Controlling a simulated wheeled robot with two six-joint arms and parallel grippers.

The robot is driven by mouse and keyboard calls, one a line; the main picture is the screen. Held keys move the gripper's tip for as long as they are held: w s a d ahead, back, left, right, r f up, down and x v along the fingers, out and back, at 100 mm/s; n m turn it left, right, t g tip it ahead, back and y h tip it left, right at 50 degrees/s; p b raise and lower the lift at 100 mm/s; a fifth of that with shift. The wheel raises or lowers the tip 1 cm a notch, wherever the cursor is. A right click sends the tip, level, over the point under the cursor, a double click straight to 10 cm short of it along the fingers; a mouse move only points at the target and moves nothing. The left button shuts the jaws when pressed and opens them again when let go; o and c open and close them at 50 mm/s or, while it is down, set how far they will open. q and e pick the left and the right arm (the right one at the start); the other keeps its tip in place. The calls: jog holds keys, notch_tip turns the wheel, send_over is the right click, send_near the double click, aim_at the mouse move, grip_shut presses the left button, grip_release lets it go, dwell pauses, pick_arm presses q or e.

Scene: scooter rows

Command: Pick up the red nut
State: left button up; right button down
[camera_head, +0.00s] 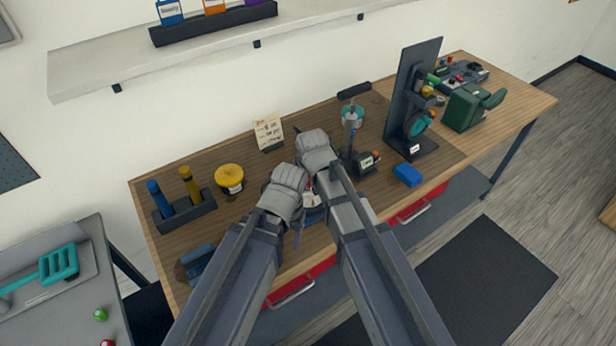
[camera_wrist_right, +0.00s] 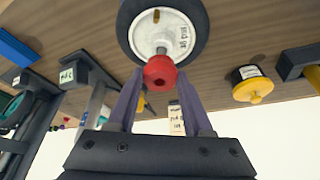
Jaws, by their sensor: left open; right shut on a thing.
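The red nut (camera_wrist_right: 160,73) is in the middle of the right wrist view, between the fingertips of my right gripper (camera_wrist_right: 158,82). The gripper is shut on it. Just behind the nut is a wheel (camera_wrist_right: 185,38) with a white, lettered hub and a dark tyre. A metal axle end shows beside the nut. I cannot tell whether the nut is clear of the axle. In the head view my left gripper (camera_head: 291,205) is open over the workbench, close beside the right one. My arms hide most of the wheel and nut there.
On the wooden workbench (camera_head: 240,205) stand a yellow-topped container (camera_head: 229,177), a holder with blue and yellow handles (camera_head: 185,208), a note card (camera_head: 268,131), a blue block (camera_head: 407,175) and a tall dark panel stand (camera_head: 411,100). A green device (camera_head: 468,108) is at the right.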

notch_tip(320, 180, up, 7)
jog(key=p, duration=0.6)
